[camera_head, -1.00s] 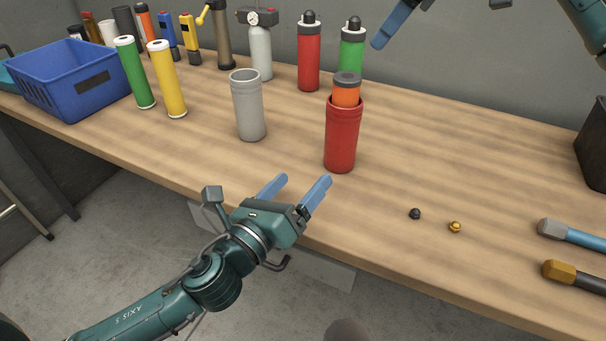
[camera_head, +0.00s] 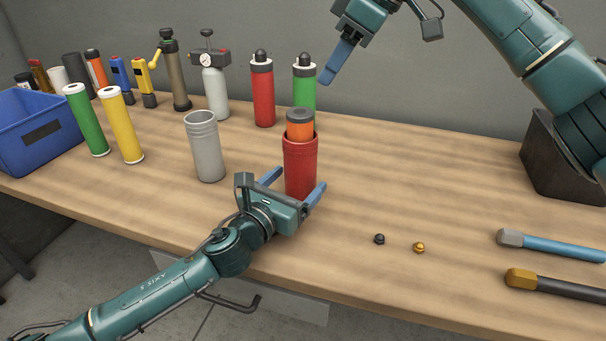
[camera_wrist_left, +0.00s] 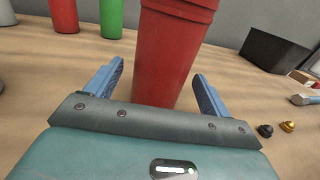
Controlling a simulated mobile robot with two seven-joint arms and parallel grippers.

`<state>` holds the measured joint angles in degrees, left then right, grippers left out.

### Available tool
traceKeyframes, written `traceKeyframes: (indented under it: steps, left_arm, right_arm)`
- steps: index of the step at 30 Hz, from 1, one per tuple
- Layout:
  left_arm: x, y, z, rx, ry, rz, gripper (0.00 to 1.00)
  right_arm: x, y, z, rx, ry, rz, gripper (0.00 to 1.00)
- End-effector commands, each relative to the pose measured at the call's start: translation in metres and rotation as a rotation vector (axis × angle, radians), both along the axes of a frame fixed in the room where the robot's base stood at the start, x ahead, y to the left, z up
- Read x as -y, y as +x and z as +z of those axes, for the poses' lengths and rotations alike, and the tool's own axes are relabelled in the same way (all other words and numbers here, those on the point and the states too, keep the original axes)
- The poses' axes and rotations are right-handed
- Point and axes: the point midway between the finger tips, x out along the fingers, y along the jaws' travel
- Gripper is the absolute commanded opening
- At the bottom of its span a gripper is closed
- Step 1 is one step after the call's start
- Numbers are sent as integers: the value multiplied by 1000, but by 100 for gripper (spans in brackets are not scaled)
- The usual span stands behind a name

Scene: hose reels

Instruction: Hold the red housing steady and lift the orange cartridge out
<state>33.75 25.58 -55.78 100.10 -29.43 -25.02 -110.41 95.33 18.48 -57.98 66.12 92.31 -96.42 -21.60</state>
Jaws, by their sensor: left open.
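The red housing (camera_head: 300,158) stands upright on the wooden bench. The orange cartridge (camera_head: 299,131), with a dark grey cap, sticks up out of its top. My left gripper (camera_head: 296,184) is open, low at the housing's base, with one blue finger on each side. In the left wrist view the housing (camera_wrist_left: 172,55) stands between the fingers, with a visible gap on each side; the cartridge is out of that view. My right gripper (camera_head: 330,76) is above and behind the housing, pointing down; only one blue finger shows clearly, so its opening cannot be judged.
A grey open cylinder (camera_head: 206,148) stands left of the housing. Red (camera_head: 262,95) and green (camera_head: 305,88) bottles stand behind it. A dark cap (camera_head: 379,239) and a brass one (camera_head: 419,247) lie front right, near two handled tools. A dark bin (camera_head: 560,165) stands at the right.

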Motion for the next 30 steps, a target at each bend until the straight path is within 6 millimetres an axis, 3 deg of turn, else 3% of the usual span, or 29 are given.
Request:
traceKeyframes:
  steps: [7, 19, 30]
  left_arm:
    - [17, 26, 1, 2, -1, -1, 82]
    - [19, 31, 0, -1, -1, -1, 82]
    - [19, 31, 0, -1, -1, 0, 51]
  right_arm:
    - [0, 0, 0, 0, 0, 0, 36]
    - [0, 0, 0, 0, 0, 0, 36]
    - [0, 0, 0, 0, 0, 0, 36]
